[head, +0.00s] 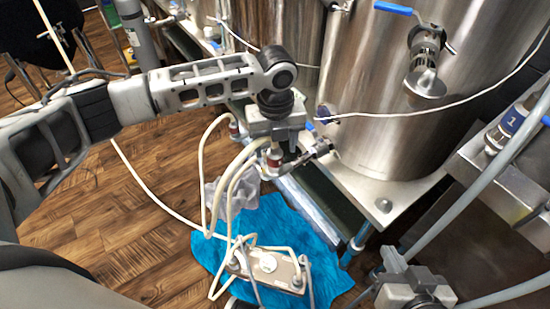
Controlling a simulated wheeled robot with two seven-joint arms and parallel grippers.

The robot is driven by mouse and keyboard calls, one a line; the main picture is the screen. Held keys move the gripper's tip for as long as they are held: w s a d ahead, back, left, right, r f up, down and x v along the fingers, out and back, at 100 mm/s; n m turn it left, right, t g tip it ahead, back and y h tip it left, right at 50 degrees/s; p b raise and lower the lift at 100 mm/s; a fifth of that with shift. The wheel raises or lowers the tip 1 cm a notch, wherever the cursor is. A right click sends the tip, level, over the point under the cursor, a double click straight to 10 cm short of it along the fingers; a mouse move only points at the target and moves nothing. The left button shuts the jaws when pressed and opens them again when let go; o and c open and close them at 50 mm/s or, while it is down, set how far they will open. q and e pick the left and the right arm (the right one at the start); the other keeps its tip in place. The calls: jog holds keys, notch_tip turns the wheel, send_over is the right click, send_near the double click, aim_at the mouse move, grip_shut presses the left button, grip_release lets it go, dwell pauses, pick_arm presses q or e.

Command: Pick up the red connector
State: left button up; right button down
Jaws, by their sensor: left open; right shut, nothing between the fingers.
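My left gripper (294,162) hangs from the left arm in front of the large steel tank, its fingers spread open. A dark red connector (274,157) with a pale hose shows at the left side of the open fingers. I cannot tell whether they touch it. A second reddish hose end (234,128) is just left of my gripper body, partly hidden. I cannot tell for sure which of these is the task's red connector. My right gripper (410,290) is low at the bottom right, shut and empty, far from both.
Pale hoses loop down to a metal box (268,268) on a blue cloth (212,252) on the wooden floor. The steel tank (365,85) with a blue-handled valve (426,65) stands on a metal frame (385,205) behind. Thicker hoses cross the right side. Floor at left is mostly clear.

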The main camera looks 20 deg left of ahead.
pick_arm(q)
notch_tip(320, 180, down, 2)
jog(key=shift+f, duration=0.45)
jog(key=c, duration=1.1)
jog(key=shift+c, duration=0.2)
jog(key=shift+r, duration=0.1)
jog(key=shift+r, duration=0.1)
